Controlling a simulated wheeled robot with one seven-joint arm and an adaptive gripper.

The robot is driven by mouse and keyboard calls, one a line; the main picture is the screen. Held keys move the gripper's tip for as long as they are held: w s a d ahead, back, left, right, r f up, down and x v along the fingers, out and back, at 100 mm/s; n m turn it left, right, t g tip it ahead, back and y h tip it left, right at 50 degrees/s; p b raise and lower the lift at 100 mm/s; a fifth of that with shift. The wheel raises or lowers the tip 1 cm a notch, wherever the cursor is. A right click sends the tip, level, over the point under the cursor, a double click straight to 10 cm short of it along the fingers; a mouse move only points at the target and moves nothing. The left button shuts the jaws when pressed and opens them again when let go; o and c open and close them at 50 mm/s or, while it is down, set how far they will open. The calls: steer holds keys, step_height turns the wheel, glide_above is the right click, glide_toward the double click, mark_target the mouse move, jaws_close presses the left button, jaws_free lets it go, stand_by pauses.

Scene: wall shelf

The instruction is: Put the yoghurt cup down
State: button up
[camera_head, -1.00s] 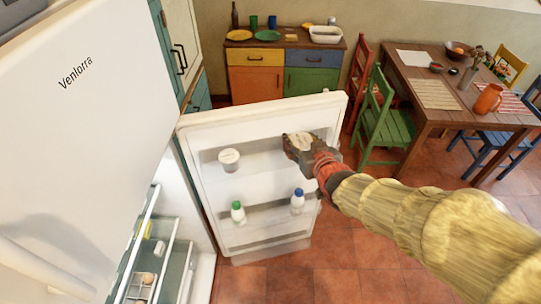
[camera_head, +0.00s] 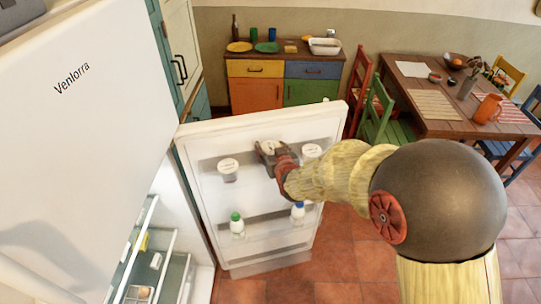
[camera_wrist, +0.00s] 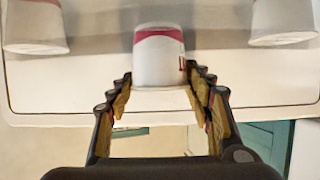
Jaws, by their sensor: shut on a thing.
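My gripper (camera_head: 268,155) is shut on a yoghurt cup (camera_wrist: 160,60), white with a pink-red band, in the middle of the wrist view. In the head view its pale lid (camera_head: 268,145) shows between the fingers, at the upper shelf of the open fridge door (camera_head: 202,200). The held cup is between two other cups, a left one (camera_head: 228,170) and a right one (camera_head: 312,152). Gaps show on both sides in the wrist view. Whether the held cup's base touches the shelf cannot be told, as my gripper and arm hide it.
The lower door shelf holds a green-capped bottle (camera_head: 237,224) and a blue-capped bottle (camera_head: 298,211). The fridge interior (camera_head: 155,262) is at lower left. A sideboard (camera_head: 285,80), chairs and a dining table (camera_head: 425,85) stand behind the door.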

step_height(320, 180, down, 3)
steer(key=shift+w+a+f, duration=0.1)
steer(key=shift+w+f, duration=0.05)
steer(key=shift+f, duration=0.05)
steer(key=shift+b, duration=0.35)
steer(key=shift+f+b, duration=0.35)
steer(key=shift+f+b, duration=0.25)
steer(key=shift+b, duration=0.05)
steer(key=o, duration=1.1)
steer(key=shift+o, duration=0.6)
